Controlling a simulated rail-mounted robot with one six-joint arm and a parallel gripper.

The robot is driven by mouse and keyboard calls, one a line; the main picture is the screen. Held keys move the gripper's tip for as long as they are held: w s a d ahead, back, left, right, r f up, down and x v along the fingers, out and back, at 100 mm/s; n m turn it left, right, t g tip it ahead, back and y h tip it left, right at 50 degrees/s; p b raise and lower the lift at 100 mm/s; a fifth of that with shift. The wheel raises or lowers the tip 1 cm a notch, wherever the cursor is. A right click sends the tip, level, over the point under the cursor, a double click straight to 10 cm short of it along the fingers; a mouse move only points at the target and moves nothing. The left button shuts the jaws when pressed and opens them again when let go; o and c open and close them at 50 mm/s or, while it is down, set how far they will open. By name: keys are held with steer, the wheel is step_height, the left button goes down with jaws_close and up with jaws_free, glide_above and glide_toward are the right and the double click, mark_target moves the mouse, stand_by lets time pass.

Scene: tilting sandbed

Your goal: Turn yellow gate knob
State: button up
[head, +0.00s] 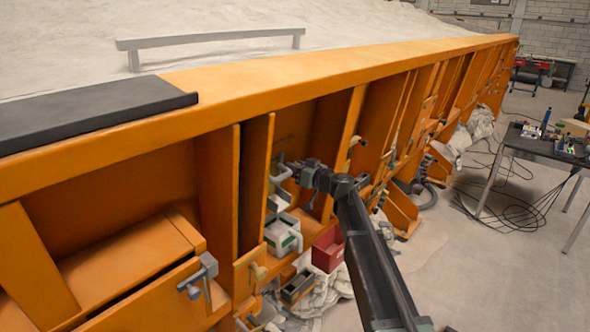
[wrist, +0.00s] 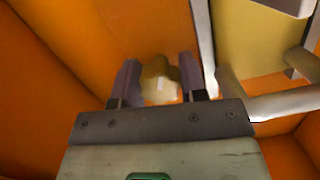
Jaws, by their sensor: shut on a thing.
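The yellow gate knob (wrist: 159,82) is a pale yellow, lobed knob in front of an orange panel in the wrist view. My gripper (wrist: 158,86) has its two dark fingers on either side of the knob, closed on it. In the head view my gripper (head: 284,172) reaches into a bay of the orange sandbed wall, and the knob cannot be made out there.
Pale pipes (wrist: 283,103) and a yellowish panel (wrist: 250,40) lie close to the right of my gripper. A white-grey unit (head: 283,233) and a red bin (head: 328,249) sit below my arm. An orange upright (head: 257,180) stands left of the gripper. A table (head: 540,142) stands far right.

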steer(key=m, duration=0.3)
steer(key=shift+f+g+y, duration=0.1)
steer(key=shift+g+y, duration=0.2)
steer(key=shift+y, duration=0.1)
steer(key=m+b, duration=0.1)
steer(key=m, duration=0.2)
steer(key=shift+y, duration=0.3)
steer(key=m+y+b, duration=0.1)
steer(key=m, duration=0.3)
steer(key=m+b, duration=0.1)
steer(key=m, duration=0.3)
steer(key=shift+y, duration=0.4)
steer(key=m+b, duration=0.1)
steer(key=m, duration=0.5)
steer(key=shift+y, duration=0.3)
steer(key=m+t, duration=0.1)
steer(key=m, duration=0.2)
steer(key=m+t+b, duration=0.1)
steer(key=m, duration=0.3)
steer(key=shift+m, duration=0.4)
